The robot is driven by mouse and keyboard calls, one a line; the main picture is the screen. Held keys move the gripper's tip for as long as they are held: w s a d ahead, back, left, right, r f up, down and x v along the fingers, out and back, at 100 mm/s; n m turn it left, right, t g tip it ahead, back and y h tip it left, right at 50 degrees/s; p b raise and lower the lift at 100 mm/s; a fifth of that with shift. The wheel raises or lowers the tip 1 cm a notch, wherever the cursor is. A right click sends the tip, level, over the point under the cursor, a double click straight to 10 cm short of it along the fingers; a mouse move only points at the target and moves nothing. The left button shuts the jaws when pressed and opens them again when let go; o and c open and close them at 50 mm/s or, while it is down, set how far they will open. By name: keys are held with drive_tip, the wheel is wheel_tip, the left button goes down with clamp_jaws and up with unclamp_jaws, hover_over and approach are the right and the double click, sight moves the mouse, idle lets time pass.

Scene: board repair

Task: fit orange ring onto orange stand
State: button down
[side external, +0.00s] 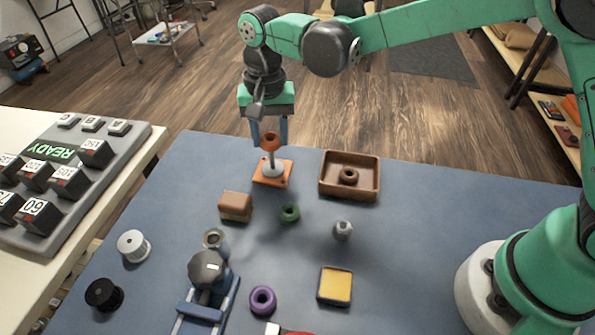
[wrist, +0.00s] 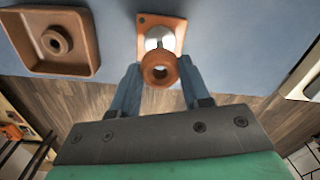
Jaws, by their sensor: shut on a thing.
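The orange ring (side external: 270,141) is held between the fingertips of my gripper (side external: 269,138) at the back of the blue table. The orange stand (side external: 272,172) has a square orange base and an upright pale post with a wide light foot. The ring is at the top of the post in the side view. In the wrist view the stand (wrist: 172,40) lies just beyond the ring. I cannot tell whether the post has entered the hole.
A brown tray (side external: 348,197) with a brown ring (side external: 347,176) stands right of the stand. A brown block (side external: 235,206), green ring (side external: 289,212), grey nut-like part (side external: 342,230), purple ring (side external: 263,300) and yellow pad (side external: 335,286) lie nearer. Clear table surrounds the stand.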

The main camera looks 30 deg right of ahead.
sight(272, 156)
drive_tip(key=shift+f, duration=2)
drive_tip(key=shift+f, duration=0.55)
drive_tip(key=c, duration=0.7)
unclamp_jaws()
drive_tip(key=shift+r, duration=5.45)
